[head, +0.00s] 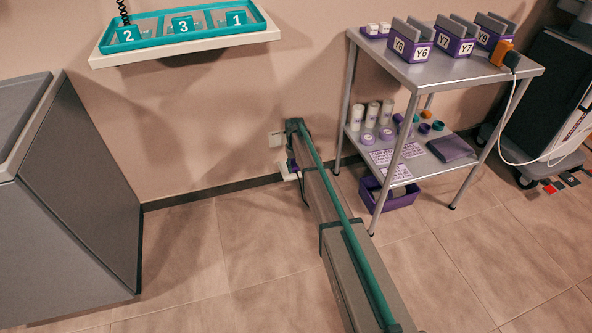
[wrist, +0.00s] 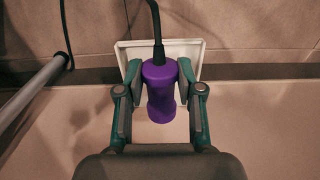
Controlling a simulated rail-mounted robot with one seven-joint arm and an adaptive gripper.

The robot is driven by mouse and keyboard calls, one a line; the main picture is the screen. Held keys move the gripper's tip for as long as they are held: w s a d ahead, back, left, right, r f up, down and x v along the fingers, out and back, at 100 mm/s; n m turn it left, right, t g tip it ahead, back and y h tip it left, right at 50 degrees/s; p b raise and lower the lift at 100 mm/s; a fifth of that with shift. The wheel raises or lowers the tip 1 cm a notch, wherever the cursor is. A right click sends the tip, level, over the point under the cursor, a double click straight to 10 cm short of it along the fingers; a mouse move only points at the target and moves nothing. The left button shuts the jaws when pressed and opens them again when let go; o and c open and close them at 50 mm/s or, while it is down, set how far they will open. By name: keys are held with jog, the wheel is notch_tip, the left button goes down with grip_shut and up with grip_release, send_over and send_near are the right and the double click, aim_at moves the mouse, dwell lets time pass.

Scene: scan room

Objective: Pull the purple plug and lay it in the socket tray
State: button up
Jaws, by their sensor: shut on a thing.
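The purple plug (wrist: 160,90) is upright between the two fingers of my gripper (wrist: 160,95) in the wrist view, with a black cord leaving its top. My gripper is shut on its sides. A white wall plate (wrist: 192,52) is right behind the plug; I cannot tell whether the plug is still seated in it. In the head view, the wall plate (head: 276,139) is low on the wall, and a bit of the purple plug (head: 292,165) shows by my gripper (head: 290,172), beside my arm. No tray in view is clearly marked as the socket tray.
A teal-rimmed tray (head: 150,52) with blocks numbered 2, 3 and 1 is on the wall. A metal cart (head: 430,73) stands to the right, with purple boxes on top and a purple bin (head: 402,198) below. A grey cabinet (head: 85,200) stands left. Floor between is open.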

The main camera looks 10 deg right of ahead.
jog(key=shift+w+a+f+b, duration=0.1)
jog(key=shift+w+f+b, duration=0.2)
jog(key=shift+w, duration=0.45)
jog(key=shift+f, duration=1)
jog(key=o, duration=1.2)
